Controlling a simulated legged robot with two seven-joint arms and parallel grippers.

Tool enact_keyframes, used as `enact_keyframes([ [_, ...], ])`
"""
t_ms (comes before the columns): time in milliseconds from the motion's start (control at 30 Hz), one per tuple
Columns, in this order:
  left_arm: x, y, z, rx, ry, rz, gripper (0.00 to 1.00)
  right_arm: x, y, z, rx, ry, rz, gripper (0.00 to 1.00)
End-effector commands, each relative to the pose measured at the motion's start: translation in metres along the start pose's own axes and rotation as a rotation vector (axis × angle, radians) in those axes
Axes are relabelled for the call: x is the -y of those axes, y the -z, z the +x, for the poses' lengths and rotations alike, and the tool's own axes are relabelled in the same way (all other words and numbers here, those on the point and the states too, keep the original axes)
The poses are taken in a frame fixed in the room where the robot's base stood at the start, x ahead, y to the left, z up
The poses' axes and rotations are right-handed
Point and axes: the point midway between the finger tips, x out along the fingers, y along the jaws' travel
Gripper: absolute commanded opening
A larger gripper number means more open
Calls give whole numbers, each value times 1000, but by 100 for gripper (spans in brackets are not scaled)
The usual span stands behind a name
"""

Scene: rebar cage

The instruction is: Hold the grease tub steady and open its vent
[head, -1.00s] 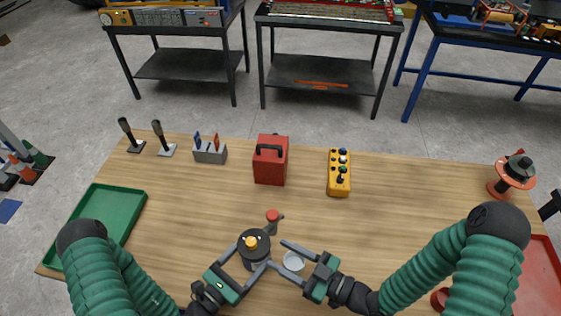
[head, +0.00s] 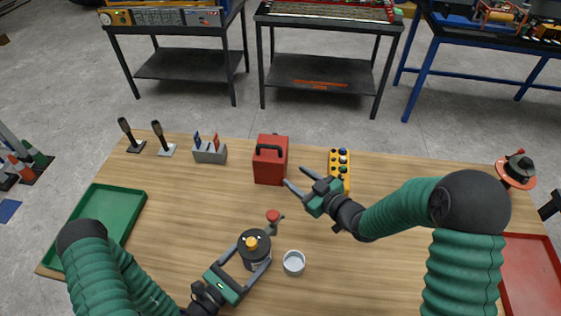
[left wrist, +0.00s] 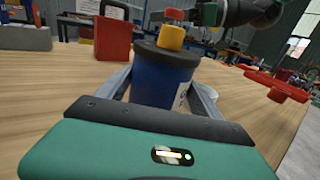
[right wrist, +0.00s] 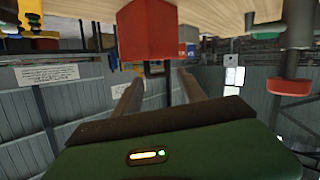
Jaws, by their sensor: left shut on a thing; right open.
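The grease tub (head: 257,262) is a dark blue cylinder with a black lid, upright on the wooden table. A yellow vent cap (head: 251,241) sits on its lid; both also show in the left wrist view, the tub (left wrist: 160,82) and the cap (left wrist: 171,37). My left gripper (head: 254,258) is shut around the tub's sides, one finger on each side. My right gripper (head: 296,178) is open and empty, raised above the table to the upper right of the tub, near the red box. Its spread fingers (right wrist: 158,88) show in the right wrist view.
A small grey cup (head: 294,262) stands just right of the tub, and a red-topped fitting (head: 273,217) stands behind it. A red box (head: 270,162) and yellow control box (head: 340,163) are farther back. A green tray (head: 125,205) lies left, a red tray (head: 525,270) right.

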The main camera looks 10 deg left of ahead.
Motion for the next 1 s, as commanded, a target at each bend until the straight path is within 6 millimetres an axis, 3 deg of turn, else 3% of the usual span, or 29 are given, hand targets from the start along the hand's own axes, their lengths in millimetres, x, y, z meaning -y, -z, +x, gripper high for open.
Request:
enact_keyframes([
  [33,0,0,0,0,-1,0,3,-3,13,7,2,-11,-5,48],
  [300,0,0,0,0,-1,0,3,11,49,38,92,-16,-22,48],
  [767,0,0,0,0,-1,0,3,14,55,43,111,-18,-19,48],
  [800,0,0,0,0,-1,0,77,14,55,43,111,-18,-19,48],
  [1000,0,0,0,0,-1,0,100,14,55,43,111,-18,-19,48],
])
